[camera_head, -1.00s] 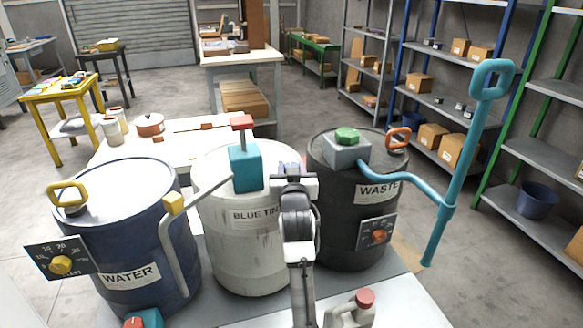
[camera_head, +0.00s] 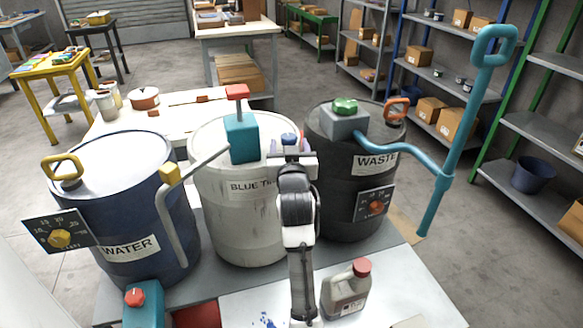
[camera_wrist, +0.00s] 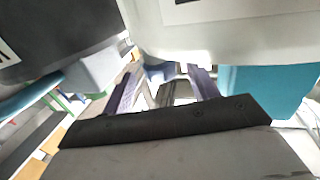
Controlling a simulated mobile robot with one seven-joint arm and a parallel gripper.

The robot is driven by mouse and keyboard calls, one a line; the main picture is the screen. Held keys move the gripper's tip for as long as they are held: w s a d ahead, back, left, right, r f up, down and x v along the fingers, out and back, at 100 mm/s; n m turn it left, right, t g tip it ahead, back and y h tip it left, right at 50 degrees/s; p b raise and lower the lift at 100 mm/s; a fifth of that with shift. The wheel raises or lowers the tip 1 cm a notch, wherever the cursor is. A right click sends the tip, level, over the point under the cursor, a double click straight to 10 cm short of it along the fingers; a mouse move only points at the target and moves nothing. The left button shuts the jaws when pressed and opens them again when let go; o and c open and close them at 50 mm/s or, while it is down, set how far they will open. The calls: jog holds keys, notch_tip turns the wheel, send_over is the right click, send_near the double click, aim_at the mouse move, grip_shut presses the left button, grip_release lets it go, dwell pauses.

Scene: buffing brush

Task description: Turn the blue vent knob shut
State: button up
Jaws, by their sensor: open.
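The blue vent knob (camera_head: 290,139) stands on top of the white drum (camera_head: 232,215) labelled BLUE TIN. Only its upper part shows in the head view, just beyond my gripper (camera_head: 289,146). My gripper is open over the near right side of the drum's lid, with its purple fingers pointing toward the knob. In the wrist view, a blue patch that looks like the knob (camera_wrist: 160,72) shows beyond and between the spread fingertips (camera_wrist: 163,75). Whether the fingers touch it I cannot tell.
A teal block (camera_head: 241,140) with a red-topped tap stands left of my gripper. The grey block (camera_head: 346,123) with a green knob and long blue handle sits on the black WASTE drum (camera_head: 340,200) at right. The WATER drum (camera_head: 125,215) is at left. A grey jug (camera_head: 346,292) stands in front.

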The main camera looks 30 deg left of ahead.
jog(key=b+v, duration=0.1)
jog(key=v, duration=0.9)
jog(key=shift+s, duration=0.15)
